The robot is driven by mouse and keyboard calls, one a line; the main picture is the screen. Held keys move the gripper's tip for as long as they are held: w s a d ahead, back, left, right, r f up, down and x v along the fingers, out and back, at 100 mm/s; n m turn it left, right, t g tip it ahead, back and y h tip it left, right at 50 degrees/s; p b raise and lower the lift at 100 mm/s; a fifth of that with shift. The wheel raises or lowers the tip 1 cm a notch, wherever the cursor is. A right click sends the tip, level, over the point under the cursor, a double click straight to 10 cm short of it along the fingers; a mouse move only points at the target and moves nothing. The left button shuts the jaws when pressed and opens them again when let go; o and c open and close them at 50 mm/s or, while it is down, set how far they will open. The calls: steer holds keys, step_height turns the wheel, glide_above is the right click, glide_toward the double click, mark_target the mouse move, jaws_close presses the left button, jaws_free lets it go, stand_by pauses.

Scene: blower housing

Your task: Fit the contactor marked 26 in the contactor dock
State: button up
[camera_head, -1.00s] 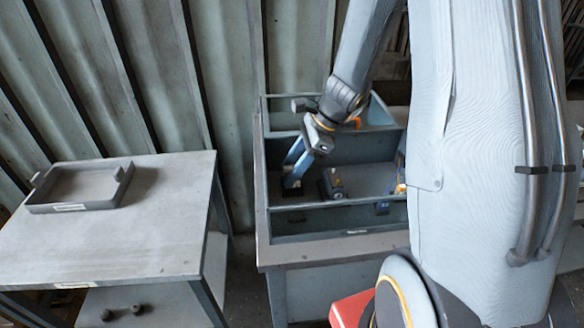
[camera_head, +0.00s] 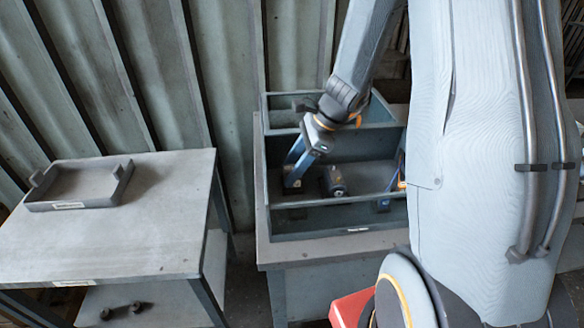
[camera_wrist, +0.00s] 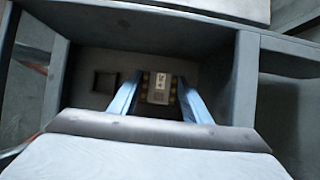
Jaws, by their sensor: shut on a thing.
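My gripper (camera_wrist: 160,80) reaches down into a compartment of the grey bin, with its two blue fingers on either side of a small block. The gripper also shows in the head view (camera_head: 293,180), low in the bin. The block is a contactor (camera_wrist: 160,90) with a pale marked face and yellowish bits at its sides; its number is too small to read surely. It is shut between the fingers, near the compartment floor. A dark square frame (camera_wrist: 105,82) lies to its left in the wrist view. I cannot tell which fixture is the contactor dock.
The grey bin (camera_head: 335,250) has several compartments with raised walls close around my gripper. A dark part (camera_head: 333,181) lies right of the fingers. A grey table (camera_head: 140,240) at left carries a shallow labelled tray (camera_head: 70,204); the rest of its top is clear.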

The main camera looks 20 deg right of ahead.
steer(key=shift+f+b, duration=0.3)
steer(key=shift+f, duration=0.15)
steer(key=o, duration=1)
steer(key=shift+o, duration=0.2)
steer(key=b+v, duration=0.1)
steer(key=v, duration=0.6)
steer(key=shift+d+r, duration=0.2)
steer(key=shift+r, duration=0.15)
